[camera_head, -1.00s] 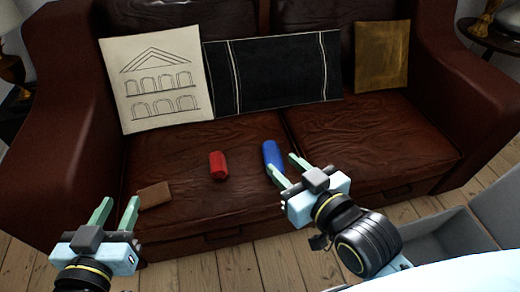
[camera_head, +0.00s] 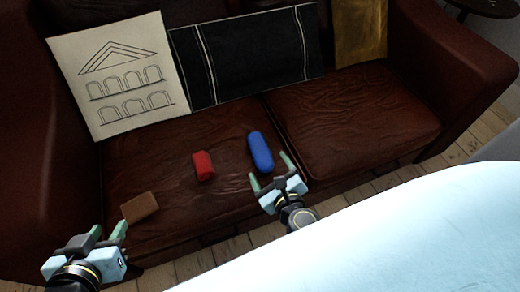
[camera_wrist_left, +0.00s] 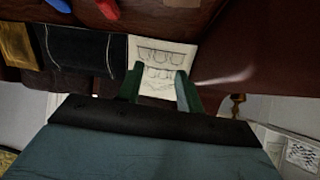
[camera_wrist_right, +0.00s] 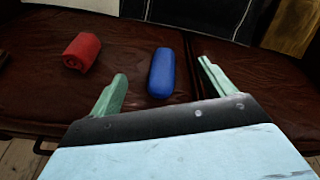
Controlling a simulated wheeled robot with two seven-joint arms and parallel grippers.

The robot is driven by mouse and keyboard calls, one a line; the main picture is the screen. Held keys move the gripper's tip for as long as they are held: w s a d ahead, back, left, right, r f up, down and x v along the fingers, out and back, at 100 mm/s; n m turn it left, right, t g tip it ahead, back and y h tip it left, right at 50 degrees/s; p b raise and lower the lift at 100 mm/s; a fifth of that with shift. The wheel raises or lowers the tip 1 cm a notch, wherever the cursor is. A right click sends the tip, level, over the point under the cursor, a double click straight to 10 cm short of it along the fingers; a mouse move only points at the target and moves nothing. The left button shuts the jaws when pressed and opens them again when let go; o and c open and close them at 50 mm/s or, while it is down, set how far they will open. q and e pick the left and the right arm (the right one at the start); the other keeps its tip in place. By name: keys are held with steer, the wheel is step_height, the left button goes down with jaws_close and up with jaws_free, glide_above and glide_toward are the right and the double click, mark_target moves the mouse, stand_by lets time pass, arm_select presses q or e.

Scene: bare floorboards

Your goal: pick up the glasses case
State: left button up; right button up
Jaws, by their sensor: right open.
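The blue elongated case (camera_head: 260,151), rounded at its ends, lies on the sofa seat near the gap between the two cushions. I take it to be the glasses case. My right gripper (camera_head: 269,183) is open and empty, just in front of the case. In the right wrist view the blue case (camera_wrist_right: 161,74) lies ahead, between the lines of the two spread fingers, with no visible contact. My left gripper (camera_head: 106,236) is open and empty at the sofa's front left, near the brown flat item.
A red object (camera_head: 203,166) lies left of the blue case. A brown flat item (camera_head: 139,207) lies at the seat's front left. A drawing cushion (camera_head: 120,75), a black cushion (camera_head: 250,55) and a gold cushion (camera_head: 360,30) lean on the backrest. The right seat cushion (camera_head: 355,120) is clear.

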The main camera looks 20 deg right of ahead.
mark_target(263, 159)
steer(key=f+m, duration=0.1)
steer(key=f+m+g, duration=0.1)
steer(key=f+m, duration=0.1)
steer(key=s+d+f+m+h, duration=0.1)
steer(key=shift+f+g, duration=0.2)
steer(key=shift+g, duration=0.1)
steer(key=shift+m, duration=0.3)
steer(key=b+x, duration=0.1)
steer(key=x, duration=0.5)
steer(key=shift+w+f, duration=0.25)
steer(key=shift+w, duration=0.05)
steer(key=shift+w+f+b, duration=0.15)
steer(key=shift+w+b, duration=0.15)
steer(key=shift+w, duration=0.2)
steer(key=b+x, duration=0.2)
steer(key=x, duration=0.2)
steer(key=shift+w+f, duration=0.15)
steer(key=shift+w, duration=0.35)
arm_select(q)
steer(key=w+d+r+t+h, duration=0.1)
steer(key=d+r+t, duration=0.1)
steer(key=r+t, duration=0.3)
steer(key=w+d+r+t+h, duration=0.1)
steer(key=w+r+t+h, duration=0.1)
steer(key=r+t, duration=0.3)
step_height(263, 159, up, 4)
steer(key=shift+w+d+r+m+h, duration=0.1)
steer(key=shift+w+d+m+h, duration=0.2)
steer(key=shift+d, duration=0.1)
